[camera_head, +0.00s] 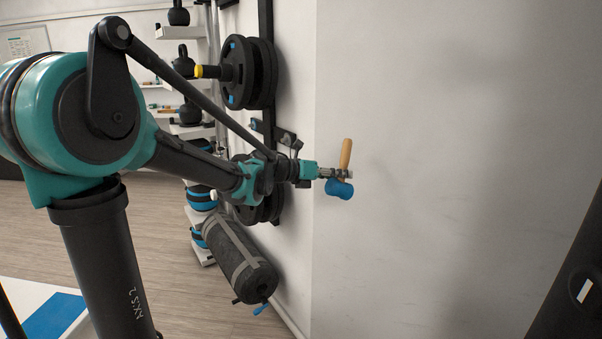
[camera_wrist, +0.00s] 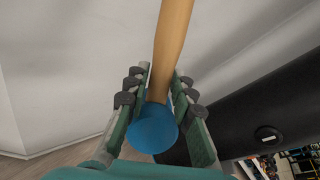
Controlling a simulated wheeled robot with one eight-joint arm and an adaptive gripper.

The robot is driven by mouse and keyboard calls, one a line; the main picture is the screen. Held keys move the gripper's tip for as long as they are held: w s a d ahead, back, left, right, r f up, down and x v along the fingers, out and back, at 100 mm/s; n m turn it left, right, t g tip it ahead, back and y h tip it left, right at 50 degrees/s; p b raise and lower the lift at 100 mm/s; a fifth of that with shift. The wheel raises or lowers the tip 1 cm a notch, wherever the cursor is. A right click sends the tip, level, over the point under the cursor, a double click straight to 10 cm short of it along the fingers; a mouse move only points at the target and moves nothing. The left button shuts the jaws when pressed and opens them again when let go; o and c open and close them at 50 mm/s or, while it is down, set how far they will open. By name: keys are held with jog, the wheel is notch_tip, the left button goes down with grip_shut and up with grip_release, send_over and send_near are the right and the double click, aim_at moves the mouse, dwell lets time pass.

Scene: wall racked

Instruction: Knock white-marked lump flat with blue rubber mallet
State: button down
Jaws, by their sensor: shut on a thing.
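The blue rubber mallet (camera_head: 340,189) has a wooden handle that points up and a blue head that hangs below my gripper (camera_head: 338,173). In the wrist view, my gripper (camera_wrist: 158,97) is shut on the handle, with the blue head of the mallet (camera_wrist: 153,130) close below the fingers. A white mark (camera_head: 585,291) shows on a large black cylinder at the right edge. The mark also shows in the wrist view (camera_wrist: 268,138), right of the mallet and apart from it.
The black cylinder (camera_head: 568,312) stands tilted in the picture at the right. A pale wall (camera_head: 430,110) lies behind the mallet. Weight plates (camera_head: 240,75) hang on a rack to the left, above a dark bag (camera_head: 238,262). Wooden floor (camera_head: 180,255) is open at lower left.

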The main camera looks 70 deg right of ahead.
jog(key=s+a+m+g, duration=0.15)
jog(key=s+a, duration=0.25)
jog(key=s, duration=0.8)
jog(key=s+a+g, duration=0.2)
jog(key=s+a, duration=0.3)
jog(key=s, duration=0.6)
jog(key=s+a+m+g+y, duration=0.2)
jog(key=s+a+g, duration=0.2)
jog(key=s+a, duration=1.2)
jog(key=shift+s+a+f+g, duration=0.3)
jog(key=shift+s+a+g, duration=0.1)
jog(key=shift+s, duration=0.15)
jog(key=shift+s+d, duration=0.25)
jog(key=shift+s, duration=0.6)
jog(key=shift+s+d, duration=0.3)
jog(key=shift+s, duration=0.5)
jog(key=shift+s+d, duration=0.25)
jog(key=shift+s, duration=0.6)
